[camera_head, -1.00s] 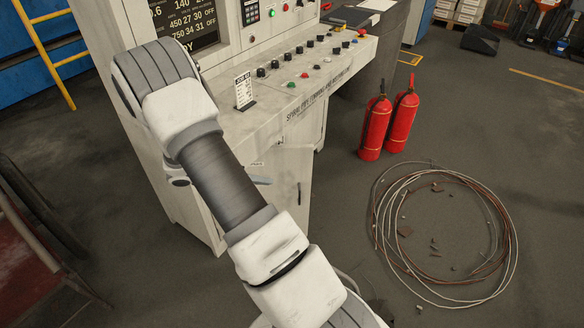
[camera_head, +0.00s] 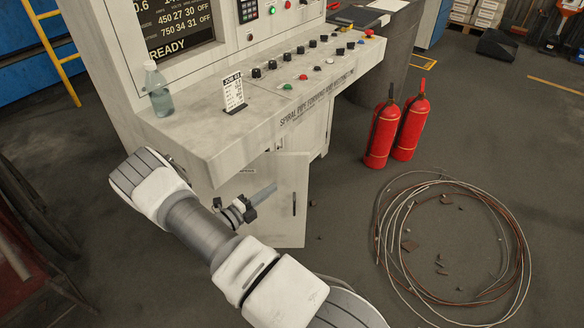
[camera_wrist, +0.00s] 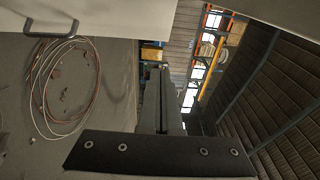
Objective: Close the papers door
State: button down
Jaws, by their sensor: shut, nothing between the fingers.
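The papers door (camera_head: 285,222) is a pale grey panel under the control desk, standing ajar from the cabinet. Its dark upright handle (camera_head: 294,203) is near its right edge. My gripper (camera_head: 264,192) is at the door's upper left, partly hidden by my arm, with its narrow fingers pointing right. I cannot tell whether the fingers touch the door. In the wrist view the gripper (camera_wrist: 157,85) is shut and empty. A pale panel (camera_wrist: 112,16) with a dark handle (camera_wrist: 50,30) fills the top left there, close to the fingers.
The control desk (camera_head: 190,135) overhangs the door, carrying a bottle (camera_head: 157,90) and a small job card (camera_head: 233,92). Red fire extinguishers (camera_head: 382,135) stand right of the cabinet. A wire coil (camera_head: 455,235) lies on the floor. The floor between is mostly clear.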

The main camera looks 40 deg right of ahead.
jog(key=b, duration=0.1)
send_near(300, 160)
jog(key=s+d, duration=0.3)
jog(key=w+d, duration=0.1)
jog(key=w+d+b, duration=0.1)
jog(key=shift+w+d, duration=0.2)
jog(key=shift+w, duration=0.15)
jog(key=shift+w+d+r, duration=0.1)
jog(key=shift+w+d, duration=0.2)
jog(key=shift+w, duration=0.1)
jog(key=shift+w, duration=0.1)
